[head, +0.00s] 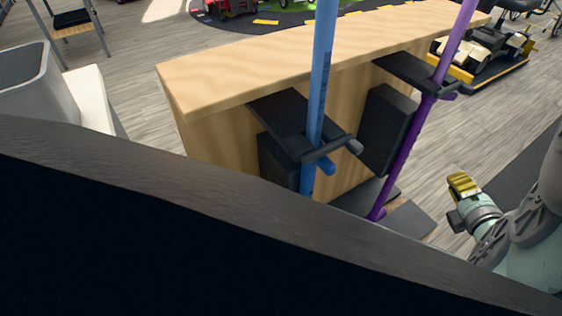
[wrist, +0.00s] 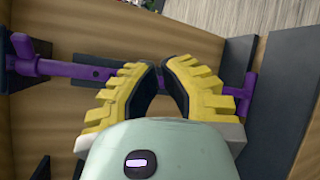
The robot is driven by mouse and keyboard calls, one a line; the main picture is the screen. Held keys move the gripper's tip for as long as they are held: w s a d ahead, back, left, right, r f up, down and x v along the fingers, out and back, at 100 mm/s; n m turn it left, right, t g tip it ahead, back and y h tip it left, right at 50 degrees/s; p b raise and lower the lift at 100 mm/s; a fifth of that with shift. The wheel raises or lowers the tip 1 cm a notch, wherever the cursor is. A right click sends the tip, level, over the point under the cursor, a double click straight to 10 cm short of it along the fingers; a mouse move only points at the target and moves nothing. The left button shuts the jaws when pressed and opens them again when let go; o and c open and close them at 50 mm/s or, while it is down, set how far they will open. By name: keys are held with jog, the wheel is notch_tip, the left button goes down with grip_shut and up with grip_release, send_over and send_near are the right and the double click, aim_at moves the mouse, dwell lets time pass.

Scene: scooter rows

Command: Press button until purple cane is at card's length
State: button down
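The purple cane (head: 415,130) stands tilted in a black holder at the right end of a wooden bench in the head view. In the wrist view the purple cane (wrist: 85,71) runs across the picture behind my fingers, with side pegs at left and right. My gripper (head: 462,183) is low at the right in the head view, apart from the cane there. In the wrist view my yellow gripper (wrist: 159,68) has its fingertips drawn close together, with nothing visibly held between them. Whether the tips touch the cane is unclear. I cannot make out a button or the card.
A blue cane (head: 321,80) stands in another black holder left of the purple one. The wooden bench (head: 230,80) fills the middle. A dark board edge (head: 200,190) crosses the foreground. A grey bin (head: 22,85) is at left.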

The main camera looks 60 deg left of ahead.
aim_at(412, 150)
jog(key=a+p, duration=0.1)
jog(key=a, duration=0.7)
jog(key=shift+a, duration=0.15)
jog(key=c, duration=1.6)
grip_release()
grip_shut()
jog(key=shift+a, duration=0.4)
